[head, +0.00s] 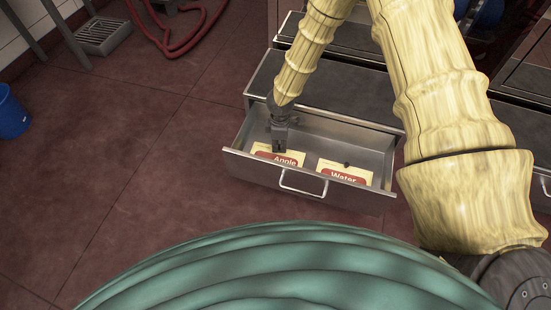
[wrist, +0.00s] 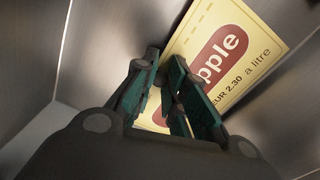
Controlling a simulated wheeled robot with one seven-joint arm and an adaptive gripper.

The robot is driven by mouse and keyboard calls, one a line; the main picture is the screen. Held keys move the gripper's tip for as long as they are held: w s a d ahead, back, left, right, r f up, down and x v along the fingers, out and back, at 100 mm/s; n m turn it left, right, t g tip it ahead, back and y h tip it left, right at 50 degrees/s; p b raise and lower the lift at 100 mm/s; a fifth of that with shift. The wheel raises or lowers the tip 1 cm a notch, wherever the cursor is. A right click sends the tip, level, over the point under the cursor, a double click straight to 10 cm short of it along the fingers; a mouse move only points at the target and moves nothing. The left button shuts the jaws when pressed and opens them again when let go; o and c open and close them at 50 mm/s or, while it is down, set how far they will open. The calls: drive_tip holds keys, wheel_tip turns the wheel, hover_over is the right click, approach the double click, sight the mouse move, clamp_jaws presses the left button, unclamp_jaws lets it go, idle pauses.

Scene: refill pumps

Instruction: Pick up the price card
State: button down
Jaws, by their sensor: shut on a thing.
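The Apple price card (head: 288,160) is cream with a red label and lies in the left part of an open metal drawer (head: 330,195). In the wrist view the card (wrist: 235,50) reads "EUR 2.30 a litre", and the fingers cover its left side. My gripper (head: 279,147) reaches down into the drawer at this card. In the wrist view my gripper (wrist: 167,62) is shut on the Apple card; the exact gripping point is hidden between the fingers.
The drawer's metal walls stand close around my gripper. The cabinet (head: 340,85) rises behind the drawer. A blue bucket (head: 12,112), a red hose (head: 180,45) and a floor grate (head: 100,37) are at the left. The tiled floor between is clear.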

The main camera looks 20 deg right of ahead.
drive_tip(key=shift+r, duration=0.1)
wheel_tip(320, 180, up, 23)
drive_tip(key=p, duration=1.3)
idle(0.6)
drive_tip(key=s+r+m+p, duration=0.2)
drive_tip(key=r+m+p, duration=0.2)
drive_tip(key=r+p, duration=0.7)
drive_tip(key=s+a+r+m+p, duration=0.1)
drive_tip(key=r+m+p, duration=0.4)
drive_tip(key=r+p, duration=0.6)
drive_tip(key=s+r+m+p, duration=0.4)
drive_tip(key=r+p, duration=0.6)
drive_tip(key=r, duration=0.4)
drive_tip(key=shift+a+m+p, duration=0.35)
drive_tip(key=shift+m+p, duration=0.05)
drive_tip(key=shift+m, duration=0.2)
